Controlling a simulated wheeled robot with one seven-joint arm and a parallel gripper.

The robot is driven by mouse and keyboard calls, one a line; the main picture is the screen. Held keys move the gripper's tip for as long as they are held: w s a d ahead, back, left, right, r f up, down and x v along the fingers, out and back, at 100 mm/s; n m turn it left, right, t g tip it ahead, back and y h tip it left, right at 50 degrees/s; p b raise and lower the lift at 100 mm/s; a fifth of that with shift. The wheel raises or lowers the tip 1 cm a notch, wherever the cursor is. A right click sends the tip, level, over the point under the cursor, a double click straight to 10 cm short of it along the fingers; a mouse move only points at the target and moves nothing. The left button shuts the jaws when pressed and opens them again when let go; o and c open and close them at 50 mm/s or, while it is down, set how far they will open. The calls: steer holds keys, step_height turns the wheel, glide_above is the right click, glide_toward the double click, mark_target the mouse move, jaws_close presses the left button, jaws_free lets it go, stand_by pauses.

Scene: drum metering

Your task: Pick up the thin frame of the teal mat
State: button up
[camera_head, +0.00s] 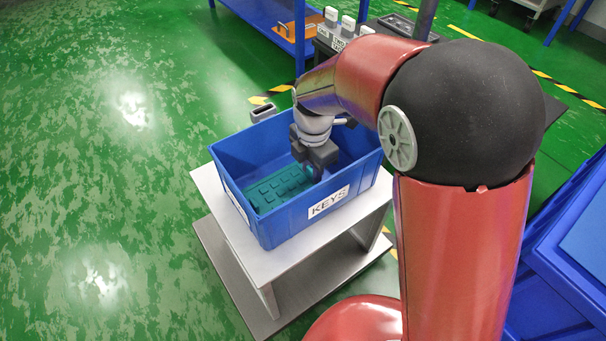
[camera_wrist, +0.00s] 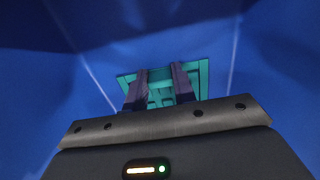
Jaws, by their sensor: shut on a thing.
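The teal mat (camera_head: 273,190) lies inside the blue bin, a flat teal piece with a raised thin frame along its edge and several small raised blocks. It also shows in the wrist view (camera_wrist: 203,72), beyond and between my fingers. My gripper (camera_head: 316,172) reaches down into the bin at the mat's right end. In the wrist view my two dark fingers (camera_wrist: 163,88) are shut on the mat's frame, with a small gap between them. The exact contact is hidden by the fingers. I cannot tell whether the mat touches the bin floor.
The blue bin (camera_head: 296,225), labelled KEYS, stands on a small light table (camera_head: 283,262); its walls rise around my gripper. A blue bench (camera_head: 262,30) with an orange item stands at the back. Blue containers (camera_head: 575,255) are at the right. The green floor at left is clear.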

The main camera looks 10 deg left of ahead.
step_height(320, 180, up, 25)
steer(key=p, duration=0.7)
stand_by(0.8)
